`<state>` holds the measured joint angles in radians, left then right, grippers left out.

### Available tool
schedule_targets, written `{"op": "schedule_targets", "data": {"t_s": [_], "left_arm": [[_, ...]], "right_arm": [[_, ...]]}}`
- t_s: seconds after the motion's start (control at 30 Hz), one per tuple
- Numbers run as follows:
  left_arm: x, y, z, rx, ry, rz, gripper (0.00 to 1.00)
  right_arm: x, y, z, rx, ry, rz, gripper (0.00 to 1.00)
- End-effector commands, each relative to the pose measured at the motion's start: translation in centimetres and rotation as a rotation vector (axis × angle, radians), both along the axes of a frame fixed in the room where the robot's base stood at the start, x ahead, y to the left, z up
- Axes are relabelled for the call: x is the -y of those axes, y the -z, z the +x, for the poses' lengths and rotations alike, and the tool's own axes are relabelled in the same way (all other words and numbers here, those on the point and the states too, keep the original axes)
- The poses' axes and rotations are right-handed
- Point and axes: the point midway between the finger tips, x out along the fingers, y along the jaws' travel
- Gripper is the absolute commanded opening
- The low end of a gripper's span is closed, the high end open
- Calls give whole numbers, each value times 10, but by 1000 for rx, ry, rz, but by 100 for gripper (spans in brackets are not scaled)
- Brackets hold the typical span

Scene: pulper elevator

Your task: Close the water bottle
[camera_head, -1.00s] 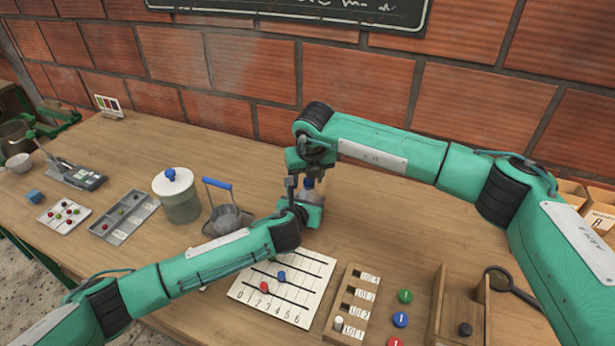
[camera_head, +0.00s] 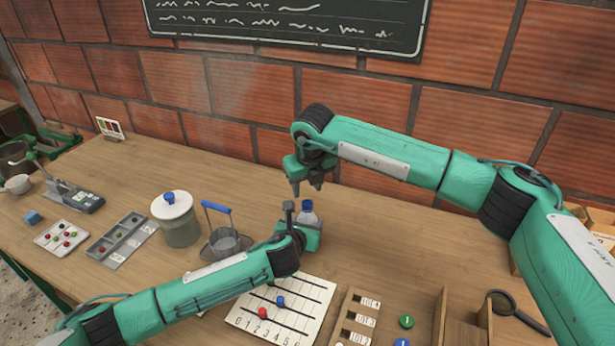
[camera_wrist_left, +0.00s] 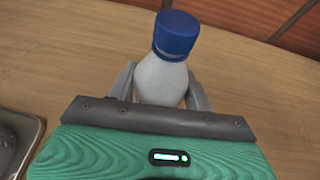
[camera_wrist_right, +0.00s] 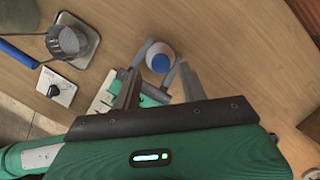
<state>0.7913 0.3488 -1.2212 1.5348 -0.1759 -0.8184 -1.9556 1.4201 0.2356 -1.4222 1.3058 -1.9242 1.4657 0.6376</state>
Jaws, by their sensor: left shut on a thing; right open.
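The water bottle (camera_head: 307,216) stands on the table, with its blue cap (camera_wrist_left: 175,33) sitting on its neck in the left wrist view. That view shows the cap tilted in the picture along with the bottle. I cannot tell how tightly the cap is seated. My left gripper (camera_head: 301,221) is shut on the bottle's body, one finger on each side. My right gripper (camera_head: 307,186) is open and empty above the bottle, apart from the cap. In the right wrist view the blue cap (camera_wrist_right: 160,63) shows from above between the open fingers.
A numbered board (camera_head: 290,312) lies in front. Table right of the bottle is largely clear. A brick wall (camera_head: 250,80) rises behind.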

Motion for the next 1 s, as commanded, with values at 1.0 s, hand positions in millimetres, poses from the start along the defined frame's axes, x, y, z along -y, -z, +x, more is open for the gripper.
{"op": "schedule_targets", "data": {"t_s": [1.0], "left_arm": [[0,-1,0,1,0,0,0]], "right_arm": [[2,-16,10,-64,-1497,-290,43]]}}
